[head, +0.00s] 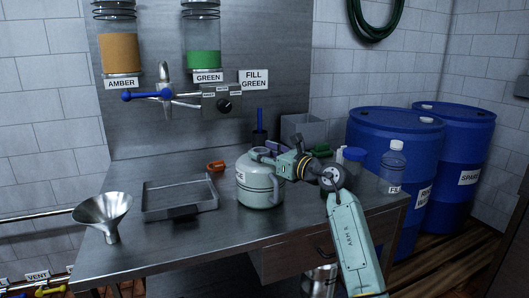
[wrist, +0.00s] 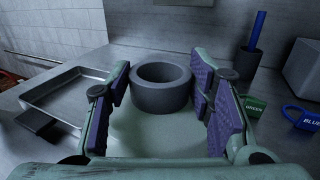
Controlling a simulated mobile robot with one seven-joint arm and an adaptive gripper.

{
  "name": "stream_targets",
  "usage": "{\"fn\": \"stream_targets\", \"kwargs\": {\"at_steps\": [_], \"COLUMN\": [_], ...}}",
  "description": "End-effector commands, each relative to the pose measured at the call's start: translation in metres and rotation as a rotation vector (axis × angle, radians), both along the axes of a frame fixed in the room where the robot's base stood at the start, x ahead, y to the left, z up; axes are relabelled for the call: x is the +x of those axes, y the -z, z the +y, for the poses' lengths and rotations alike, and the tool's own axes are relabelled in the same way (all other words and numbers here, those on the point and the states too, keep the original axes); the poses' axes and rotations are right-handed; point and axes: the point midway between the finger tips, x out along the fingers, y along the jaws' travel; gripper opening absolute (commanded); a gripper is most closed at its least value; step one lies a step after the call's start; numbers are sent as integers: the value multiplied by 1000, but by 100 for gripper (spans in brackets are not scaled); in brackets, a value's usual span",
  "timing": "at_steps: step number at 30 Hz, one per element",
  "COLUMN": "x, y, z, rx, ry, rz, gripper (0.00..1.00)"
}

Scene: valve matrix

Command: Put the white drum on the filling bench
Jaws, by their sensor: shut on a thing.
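The white drum (head: 260,192), a pale squat can with a partly hidden label ending in E, is at the middle of the steel filling bench (head: 180,238). It is upright; I cannot tell whether its base touches the top. My gripper (head: 272,152) is at its top from the right and hides part of it. In the wrist view the purple pads of my gripper (wrist: 163,88) stand either side of the drum's grey round neck (wrist: 161,88), and the drum's pale top (wrist: 150,135) lies below. My gripper is shut on the drum.
A tray (head: 180,197), funnel (head: 103,214) and orange item (head: 216,166) are left of the drum. A grey bin (head: 303,129) and clear bottle (head: 392,165) are behind and right. Taps (head: 166,92) hang above. Blue barrels (head: 396,142) stand right of the bench.

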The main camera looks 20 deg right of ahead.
Motion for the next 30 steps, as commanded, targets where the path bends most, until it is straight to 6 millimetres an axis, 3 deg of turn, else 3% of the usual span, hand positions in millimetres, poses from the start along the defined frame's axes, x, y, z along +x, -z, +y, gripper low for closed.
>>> {"fn": "stream_targets", "kwargs": {"at_steps": [9,20,23,30], "x": [0,0,-10,-55], "y": [1,-3,1,3], "z": [0,0,-6,-26], "rx": [0,0,0,0], "ry": [0,0,2,3], "rz": [0,0,-1,-1], "gripper": [67,68,68,68]}}
